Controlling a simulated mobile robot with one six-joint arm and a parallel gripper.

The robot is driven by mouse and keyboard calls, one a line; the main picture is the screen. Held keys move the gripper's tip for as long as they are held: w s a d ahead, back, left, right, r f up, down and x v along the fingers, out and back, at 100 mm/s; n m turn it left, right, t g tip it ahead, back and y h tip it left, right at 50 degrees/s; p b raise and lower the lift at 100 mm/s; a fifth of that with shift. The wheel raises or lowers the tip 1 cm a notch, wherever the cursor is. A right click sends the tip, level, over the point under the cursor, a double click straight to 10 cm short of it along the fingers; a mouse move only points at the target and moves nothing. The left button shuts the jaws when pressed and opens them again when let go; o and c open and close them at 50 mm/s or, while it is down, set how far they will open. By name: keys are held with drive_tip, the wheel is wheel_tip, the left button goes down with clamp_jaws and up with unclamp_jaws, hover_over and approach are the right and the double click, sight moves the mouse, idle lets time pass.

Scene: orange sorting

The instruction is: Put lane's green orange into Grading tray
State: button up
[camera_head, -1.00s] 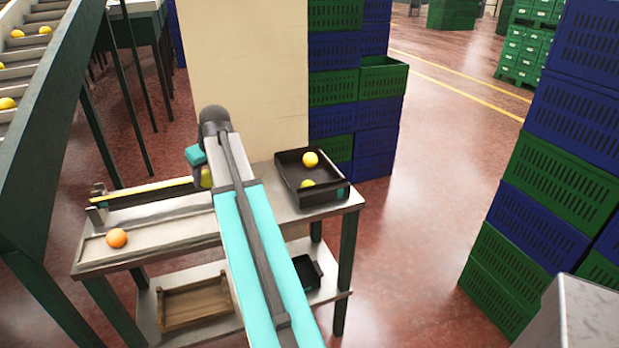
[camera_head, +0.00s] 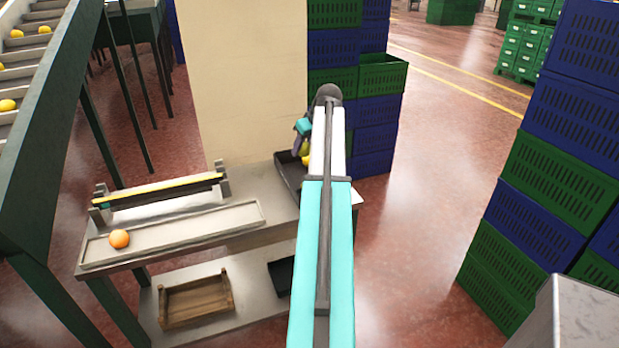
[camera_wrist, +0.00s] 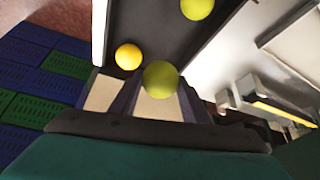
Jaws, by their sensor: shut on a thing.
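My gripper (camera_head: 304,140) is shut on a green orange, which shows between the fingers in the wrist view (camera_wrist: 160,78). In the head view the held fruit is mostly hidden by my wrist. The dark Grading tray (camera_head: 284,174) stands at the right end of the table, partly hidden behind my arm. The gripper is over the tray, and I cannot tell the exact height. In the wrist view the tray floor (camera_wrist: 150,25) holds a yellow orange (camera_wrist: 128,57) and a yellow-green one (camera_wrist: 197,8). The pale lane (camera_head: 190,229) holds one orange fruit (camera_head: 119,239) at its left end.
A low rail with a yellow strip (camera_head: 160,190) stands behind the lane. A wooden crate (camera_head: 196,299) and a dark box (camera_head: 281,276) are on the lower shelf. A cream pillar (camera_head: 243,80) and stacked crates (camera_head: 375,120) rise behind the table.

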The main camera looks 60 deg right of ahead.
drive_tip(key=shift+s+d, duration=0.65)
drive_tip(key=shift+d, duration=0.05)
drive_tip(key=shift+f, duration=0.1)
drive_tip(key=shift+f+p, duration=0.9)
drive_tip(key=shift+f, duration=2.15)
drive_tip(key=shift+f+p, duration=0.55)
drive_tip(key=shift+f, duration=1.3)
drive_tip(key=shift+f, duration=0.15)
drive_tip(key=o, duration=1.1)
